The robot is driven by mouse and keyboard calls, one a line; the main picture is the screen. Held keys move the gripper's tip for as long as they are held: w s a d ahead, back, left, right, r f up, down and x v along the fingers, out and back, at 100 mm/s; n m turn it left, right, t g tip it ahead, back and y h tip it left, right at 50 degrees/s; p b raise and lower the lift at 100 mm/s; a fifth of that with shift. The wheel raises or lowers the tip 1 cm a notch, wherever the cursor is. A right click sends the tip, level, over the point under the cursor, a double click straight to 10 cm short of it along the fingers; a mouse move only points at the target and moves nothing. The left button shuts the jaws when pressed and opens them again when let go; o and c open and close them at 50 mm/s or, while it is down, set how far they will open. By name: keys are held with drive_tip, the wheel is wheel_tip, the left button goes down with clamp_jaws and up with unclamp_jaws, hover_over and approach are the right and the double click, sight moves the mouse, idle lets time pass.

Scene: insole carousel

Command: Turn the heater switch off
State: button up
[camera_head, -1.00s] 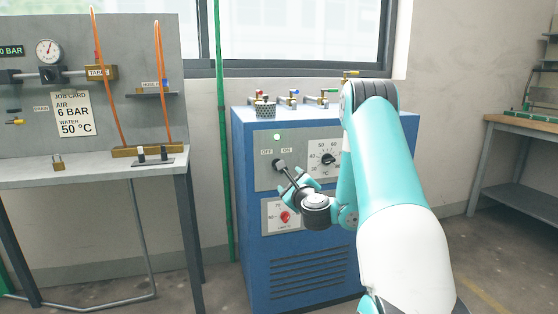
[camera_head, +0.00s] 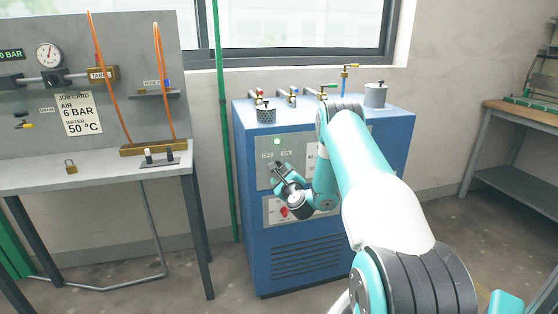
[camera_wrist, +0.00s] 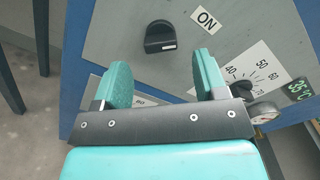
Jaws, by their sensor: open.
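The heater is a blue cabinet (camera_head: 255,240) with a grey control panel. Its switch is a black knob (camera_wrist: 160,38) with a white mark, beside a tilted ON label (camera_wrist: 207,18) in the wrist view. In the head view OFF and ON labels sit above my gripper (camera_head: 277,174), which largely covers the switch area. A green lamp (camera_head: 277,141) above the labels is lit. In the wrist view my gripper (camera_wrist: 162,68) has its two teal fingers apart and empty. The knob appears just beyond and between the fingertips; contact is not visible.
A numbered dial (camera_wrist: 245,88) with a 35 °C display (camera_wrist: 299,89) is right of the knob. A red knob (camera_head: 284,212) is on the lower panel. Valves and a grey can (camera_head: 376,95) stand on the cabinet top. A workbench (camera_head: 95,172) is at left.

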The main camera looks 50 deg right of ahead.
sight(279, 166)
drive_tip(key=shift+p+x, duration=1.4)
drive_tip(key=shift+x, duration=1.1)
drive_tip(key=c, duration=0.9)
